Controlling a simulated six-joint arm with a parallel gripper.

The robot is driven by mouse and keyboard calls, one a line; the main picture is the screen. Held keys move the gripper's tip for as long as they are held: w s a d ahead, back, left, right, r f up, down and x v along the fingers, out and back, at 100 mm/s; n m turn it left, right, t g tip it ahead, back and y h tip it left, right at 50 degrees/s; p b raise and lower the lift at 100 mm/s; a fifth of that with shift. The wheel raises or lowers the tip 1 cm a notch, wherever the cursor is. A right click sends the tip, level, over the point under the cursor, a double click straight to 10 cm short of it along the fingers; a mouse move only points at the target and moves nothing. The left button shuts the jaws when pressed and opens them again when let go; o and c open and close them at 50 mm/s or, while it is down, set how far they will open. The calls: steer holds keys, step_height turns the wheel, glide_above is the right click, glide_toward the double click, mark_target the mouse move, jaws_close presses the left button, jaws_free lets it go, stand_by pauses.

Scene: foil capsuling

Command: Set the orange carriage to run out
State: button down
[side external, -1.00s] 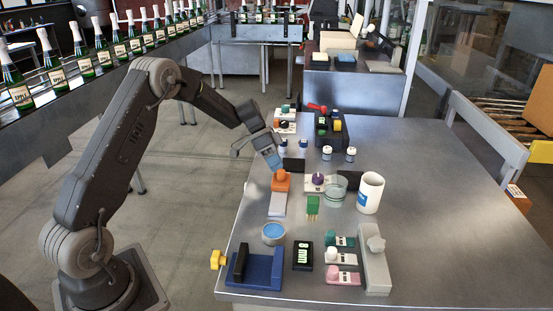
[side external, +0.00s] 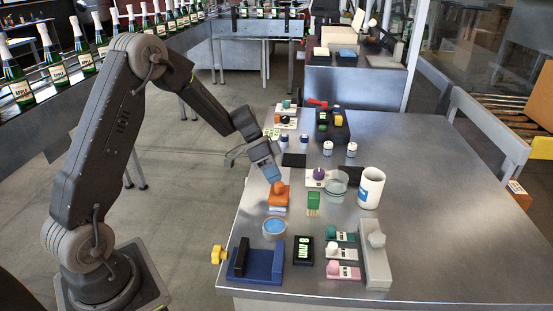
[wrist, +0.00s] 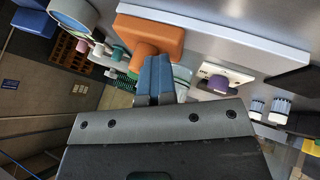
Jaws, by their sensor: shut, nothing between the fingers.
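The orange carriage (side external: 280,197) with its round knob sits on a short pale rail (side external: 278,209) near the table's left edge. A little bare rail shows at its near end in the side view. My gripper (side external: 273,179) is shut and empty, its blue fingertips low at the far-left side of the orange knob. In the wrist view the blue fingers (wrist: 155,88) are together, right beside the orange carriage (wrist: 158,35). They look touching or nearly touching; the exact contact is hidden.
The table's right side is clear.

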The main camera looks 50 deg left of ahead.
steer(key=w+a, duration=0.1)
steer(key=a, duration=0.1)
steer(key=w+a, duration=0.1)
steer(key=shift+a, duration=0.4)
steer(key=v, duration=1)
steer(key=shift+d, duration=0.15)
steer(key=s+d+r+n+y, duration=0.3)
steer(key=s+d+r+y, duration=0.1)
steer(key=s+d+r, duration=0.7)
steer(key=s+d+n+t+y, duration=0.1)
steer(key=s+d+n+t, duration=0.1)
steer(key=s, duration=0.5)
steer(key=s+d+f+n+t+y, duration=0.1)
steer(key=s+d+n+t+y, duration=0.1)
steer(key=s+d, duration=0.3)
steer(key=s, duration=0.2)
steer(key=shift+s+d, duration=0.25)
steer(key=shift+d, duration=0.05)
